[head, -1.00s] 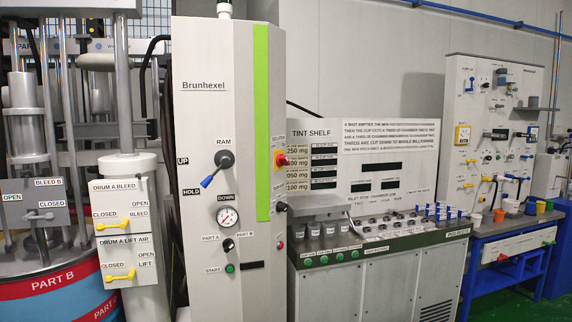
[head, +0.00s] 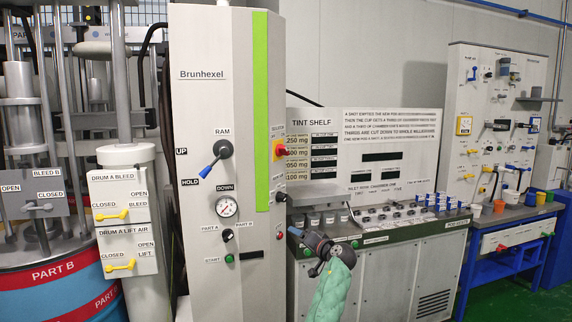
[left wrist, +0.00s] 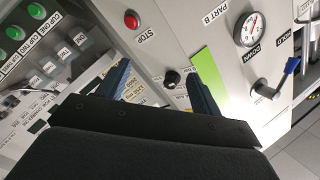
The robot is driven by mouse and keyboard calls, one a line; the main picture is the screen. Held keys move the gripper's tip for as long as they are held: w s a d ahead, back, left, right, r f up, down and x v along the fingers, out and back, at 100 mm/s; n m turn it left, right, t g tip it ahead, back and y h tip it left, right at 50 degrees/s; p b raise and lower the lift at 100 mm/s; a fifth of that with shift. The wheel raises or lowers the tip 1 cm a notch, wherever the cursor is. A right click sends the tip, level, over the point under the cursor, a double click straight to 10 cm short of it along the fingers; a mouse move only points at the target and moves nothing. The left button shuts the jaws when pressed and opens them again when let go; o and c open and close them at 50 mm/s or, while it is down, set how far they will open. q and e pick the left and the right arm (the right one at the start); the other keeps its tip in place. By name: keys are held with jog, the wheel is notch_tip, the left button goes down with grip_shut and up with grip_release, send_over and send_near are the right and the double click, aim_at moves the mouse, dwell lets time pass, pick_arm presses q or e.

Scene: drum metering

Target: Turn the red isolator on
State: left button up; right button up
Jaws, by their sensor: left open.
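The red isolator (head: 279,150) is a small red knob on a yellow plate, high on the narrow right side of the tall Brunhexel cabinet (head: 215,110). Its handle position is too small to tell. My left gripper (head: 308,250) is below and to the right of it, in front of the cabinet's right side, apart from it. In the left wrist view the fingers (left wrist: 158,82) are spread and empty, with a black knob (left wrist: 172,78) showing beyond them between the tips. The isolator cannot be made out in that view. My right gripper is not in view.
A red STOP button (left wrist: 131,19) is on the same side face, below the black knob. The front carries the blue RAM lever (head: 211,167) and a gauge (head: 227,206). The tint bench (head: 400,238) with cups stands right of the cabinet.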

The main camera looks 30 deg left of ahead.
aim_at(287, 152)
pick_arm(q)
jog(key=w+a+r+n+g+y, duration=0.1)
jog(key=w+a+r+y, duration=0.1)
jog(key=r, duration=0.7)
jog(key=w+a+r+y, duration=0.1)
jog(key=w+r, duration=0.2)
jog(key=r, duration=0.5)
jog(key=w+a+r+n+g+y, duration=0.1)
jog(key=w+a+r+y, duration=0.1)
jog(key=r, duration=0.7)
jog(key=p+x, duration=0.1)
jog(key=x, duration=0.1)
jog(key=p+x, duration=0.1)
jog(key=x, duration=0.1)
jog(key=p+x, duration=0.1)
jog(key=x, duration=0.1)
jog(key=shift+w+a+f, duration=0.2)
jog(key=shift+a, duration=0.1)
jog(key=shift+w+a, duration=0.1)
jog(key=shift+a, duration=0.3)
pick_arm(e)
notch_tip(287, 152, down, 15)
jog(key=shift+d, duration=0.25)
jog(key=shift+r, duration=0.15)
pick_arm(q)
jog(key=c, duration=1)
